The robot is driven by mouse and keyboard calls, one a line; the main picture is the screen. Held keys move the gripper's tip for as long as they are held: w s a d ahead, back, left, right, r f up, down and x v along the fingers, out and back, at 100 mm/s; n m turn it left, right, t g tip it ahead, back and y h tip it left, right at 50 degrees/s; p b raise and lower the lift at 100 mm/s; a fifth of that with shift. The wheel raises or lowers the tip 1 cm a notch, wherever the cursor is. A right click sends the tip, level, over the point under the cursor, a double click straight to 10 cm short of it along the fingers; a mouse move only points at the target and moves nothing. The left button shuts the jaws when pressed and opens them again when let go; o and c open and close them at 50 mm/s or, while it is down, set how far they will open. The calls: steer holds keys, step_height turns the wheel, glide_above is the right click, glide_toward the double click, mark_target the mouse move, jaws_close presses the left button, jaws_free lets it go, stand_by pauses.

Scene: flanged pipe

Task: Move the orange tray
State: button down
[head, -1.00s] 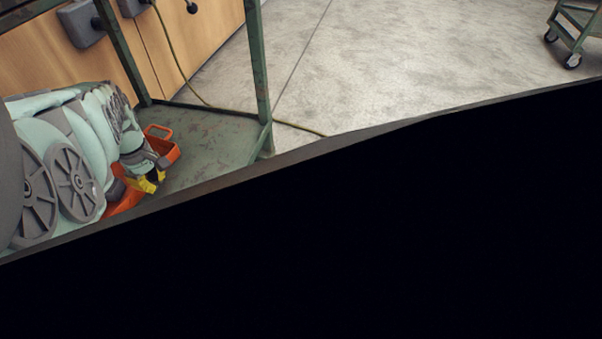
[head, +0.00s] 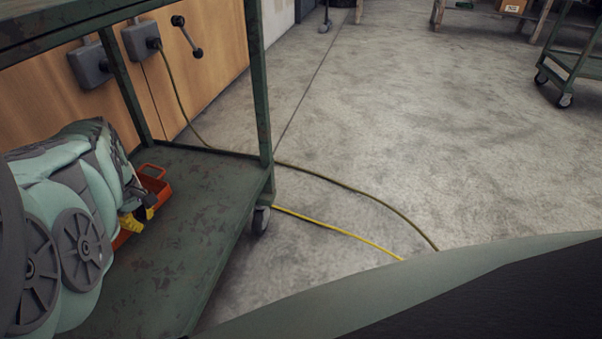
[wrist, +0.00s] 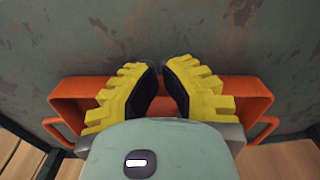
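The orange tray (head: 155,187) lies on the green cart's lower shelf, at the left of the head view. Part of it is hidden behind my arm. In the wrist view the tray (wrist: 252,103) spans the middle, with a loop handle at each end. My gripper (head: 136,217) is at the tray. In the wrist view my gripper (wrist: 160,75) has its yellow fingers with dark pads apart over the tray's middle, and nothing clearly shows held between them. The gripper body hides the tray's middle, so contact cannot be told.
The green cart (head: 225,190) has posts and an upper shelf above my arm. Wooden panels (head: 60,100) stand behind it. A yellow cable (head: 335,229) and a dark cable cross the open concrete floor (head: 380,130). Another cart (head: 570,65) stands at the far right.

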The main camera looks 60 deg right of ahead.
step_height(320, 180, up, 11)
steer(key=shift+d+r, duration=0.15)
steer(key=shift+r, duration=0.05)
stand_by(0.6)
